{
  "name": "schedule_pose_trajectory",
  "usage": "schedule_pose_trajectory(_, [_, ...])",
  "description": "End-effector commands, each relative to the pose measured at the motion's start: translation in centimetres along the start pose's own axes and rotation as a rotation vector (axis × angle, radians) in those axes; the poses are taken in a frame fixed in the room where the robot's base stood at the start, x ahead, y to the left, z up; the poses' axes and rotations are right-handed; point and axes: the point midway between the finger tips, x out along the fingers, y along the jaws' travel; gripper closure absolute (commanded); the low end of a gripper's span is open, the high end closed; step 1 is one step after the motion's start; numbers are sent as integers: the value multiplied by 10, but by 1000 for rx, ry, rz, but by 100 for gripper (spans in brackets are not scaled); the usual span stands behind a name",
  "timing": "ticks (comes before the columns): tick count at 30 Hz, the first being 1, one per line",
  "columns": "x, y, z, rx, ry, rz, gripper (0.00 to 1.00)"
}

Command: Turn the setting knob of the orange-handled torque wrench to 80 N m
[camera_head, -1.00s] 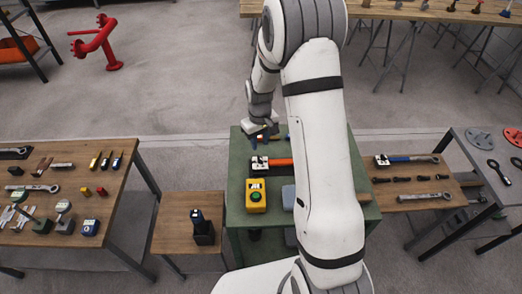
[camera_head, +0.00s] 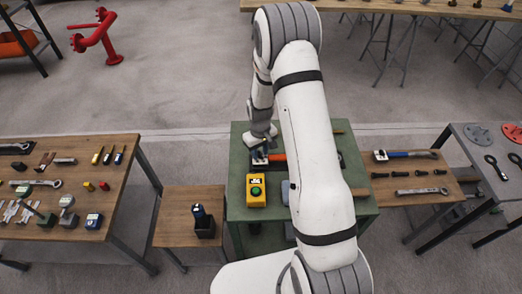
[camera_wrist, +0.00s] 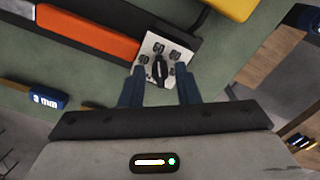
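The orange-handled torque wrench (camera_wrist: 100,36) lies in a dark holder on the green table (camera_head: 238,212). In the head view its orange handle (camera_head: 277,158) is partly hidden by my arm. At its end is a pale plate with printed marks (camera_wrist: 150,46) and a black setting knob (camera_wrist: 160,68) on it. My gripper (camera_wrist: 161,88) is open, its two dark fingers apart on either side of the knob's near side. I cannot tell whether they touch the plate. The knob's reading is too small to tell. In the head view my gripper (camera_head: 259,148) is above the holder's left end.
A yellow box with a green button (camera_head: 256,190) stands in front of the wrench; its edge shows in the wrist view (camera_wrist: 232,6). A blue block marked "3 mm" (camera_wrist: 48,98) lies nearby. A blue-handled wrench (camera_head: 405,155) lies on the right bench.

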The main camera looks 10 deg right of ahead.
Motion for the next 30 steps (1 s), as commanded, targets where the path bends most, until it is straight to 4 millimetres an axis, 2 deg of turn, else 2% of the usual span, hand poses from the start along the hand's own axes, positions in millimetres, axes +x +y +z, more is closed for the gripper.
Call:
schedule_pose_trajectory(2, [0,0,0,0,0,0,77])
schedule_pose_trajectory(10, [0,0,0,1,0,0,100])
schedule_pose_trajectory(23, [1,1,0,21,0,0,100])
schedule_pose_trajectory(30, [3,1,0,128,1,0,100])
